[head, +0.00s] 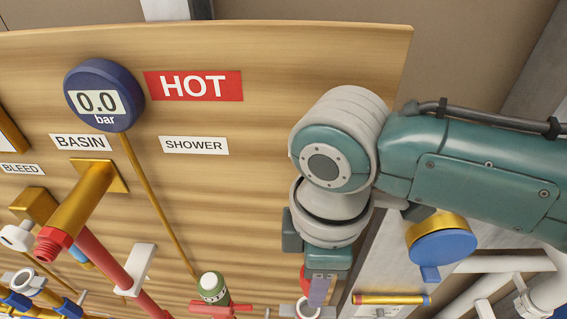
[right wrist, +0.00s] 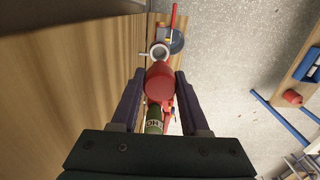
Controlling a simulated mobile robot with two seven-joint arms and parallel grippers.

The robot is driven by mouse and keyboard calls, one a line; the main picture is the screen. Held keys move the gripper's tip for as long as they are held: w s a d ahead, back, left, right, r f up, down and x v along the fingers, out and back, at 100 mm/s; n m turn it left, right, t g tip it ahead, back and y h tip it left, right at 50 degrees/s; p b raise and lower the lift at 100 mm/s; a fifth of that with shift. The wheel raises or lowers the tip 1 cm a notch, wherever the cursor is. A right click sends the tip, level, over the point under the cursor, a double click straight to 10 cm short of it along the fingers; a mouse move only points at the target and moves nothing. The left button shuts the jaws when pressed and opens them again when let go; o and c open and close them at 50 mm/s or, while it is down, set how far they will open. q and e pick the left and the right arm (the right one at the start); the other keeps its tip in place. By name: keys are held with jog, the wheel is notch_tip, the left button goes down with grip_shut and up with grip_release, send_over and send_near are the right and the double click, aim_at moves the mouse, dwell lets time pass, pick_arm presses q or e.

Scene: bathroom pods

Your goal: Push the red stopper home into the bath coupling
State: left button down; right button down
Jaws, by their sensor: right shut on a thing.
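The red stopper (right wrist: 160,82) sits between the two purple fingers of my right gripper (right wrist: 158,84) in the right wrist view. The gripper is shut on it. In the head view my right gripper (head: 318,290) points down at the panel's lower right, with a sliver of red beside its finger. A pale round ring (right wrist: 160,50) lies just beyond the stopper in the wrist view. A white ring (head: 307,309) also shows below the gripper in the head view. No bath label is visible. I cannot tell whether stopper and ring touch. My left gripper is out of view.
A green valve with a red handle (head: 213,290) stands left of the gripper. The wooden panel (head: 270,100) bears a gauge (head: 103,95) reading 0.0 bar. A blue-and-brass fitting (head: 440,245) and white pipes are at the right. Pipes crowd the lower left.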

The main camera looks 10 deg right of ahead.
jog(key=shift+f+b, duration=2.15)
jog(key=shift+f, duration=0.8)
jog(key=shift+r+p, duration=0.1)
jog(key=shift+p, duration=0.3)
jog(key=shift+f+b, duration=1.2)
jog(key=shift+f, duration=0.5)
jog(key=shift+c, duration=1.6)
grip_release()
